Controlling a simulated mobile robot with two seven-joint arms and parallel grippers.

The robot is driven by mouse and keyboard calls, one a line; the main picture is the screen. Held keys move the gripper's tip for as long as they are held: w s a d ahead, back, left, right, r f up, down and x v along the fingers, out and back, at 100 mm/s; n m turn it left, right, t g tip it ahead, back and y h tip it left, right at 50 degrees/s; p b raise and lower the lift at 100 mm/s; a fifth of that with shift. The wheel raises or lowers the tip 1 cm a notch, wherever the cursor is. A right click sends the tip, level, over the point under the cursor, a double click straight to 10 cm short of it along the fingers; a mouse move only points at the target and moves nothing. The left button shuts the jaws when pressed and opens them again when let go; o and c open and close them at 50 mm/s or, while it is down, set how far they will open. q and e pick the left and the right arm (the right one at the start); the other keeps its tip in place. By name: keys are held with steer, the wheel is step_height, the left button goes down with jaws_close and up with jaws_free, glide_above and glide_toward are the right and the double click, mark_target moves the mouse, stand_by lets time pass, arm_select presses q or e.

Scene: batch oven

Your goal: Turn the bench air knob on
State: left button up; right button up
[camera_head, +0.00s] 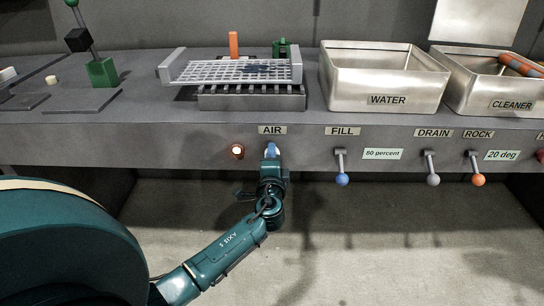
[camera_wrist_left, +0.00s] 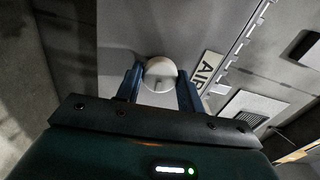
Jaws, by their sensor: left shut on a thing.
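The air knob (camera_head: 271,150) is on the front face of the bench, under the AIR label (camera_head: 272,130). In the left wrist view the knob (camera_wrist_left: 160,70) is a pale round cap with a small mark at its lower middle. My left gripper (camera_head: 271,158) reaches up to it from below. In the left wrist view its two blue fingers stand on either side of the knob, shut on it. The gripper covers much of the knob in the head view. My right gripper is not in view.
A lit round indicator (camera_head: 237,151) sits left of the knob. The fill lever (camera_head: 341,168), drain lever (camera_head: 431,168) and rock lever (camera_head: 475,169) hang to the right. A mesh tray (camera_head: 231,71) and water bin (camera_head: 350,85) stand on the bench above.

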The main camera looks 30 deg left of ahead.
arm_select(q)
steer(key=shift+m, duration=0.5)
steer(key=o, duration=0.7)
steer(key=shift+o, duration=1.4)
steer(key=shift+s, duration=0.1)
steer(key=v, duration=1.3)
